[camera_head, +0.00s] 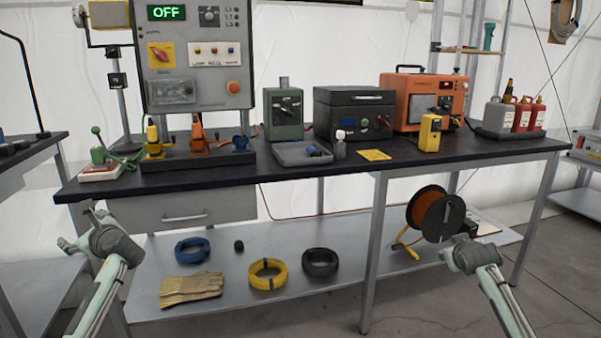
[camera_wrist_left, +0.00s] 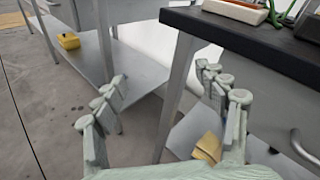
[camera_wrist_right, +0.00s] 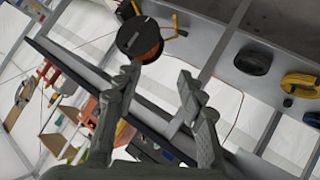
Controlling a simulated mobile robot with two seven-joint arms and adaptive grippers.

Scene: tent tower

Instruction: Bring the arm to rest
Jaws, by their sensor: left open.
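My left gripper (camera_head: 78,226) is in front of the left end of the black-topped workbench (camera_head: 300,164). In the left wrist view, my left gripper (camera_wrist_left: 165,92) has its fingers spread with nothing between them, and the bench's corner lies beyond. My right arm comes in at the lower right of the head view, before the lower shelf; its fingers are hard to make out there. In the right wrist view, my right gripper (camera_wrist_right: 158,80) has its fingers apart and empty, with an orange cable reel (camera_wrist_right: 140,38) beyond them.
A control panel (camera_head: 197,104) reading OFF stands on the bench with several machines and red bottles. The lower shelf (camera_head: 345,240) holds gloves (camera_head: 190,289), cable coils and the reel. Side tables stand left and right. The floor in front is clear.

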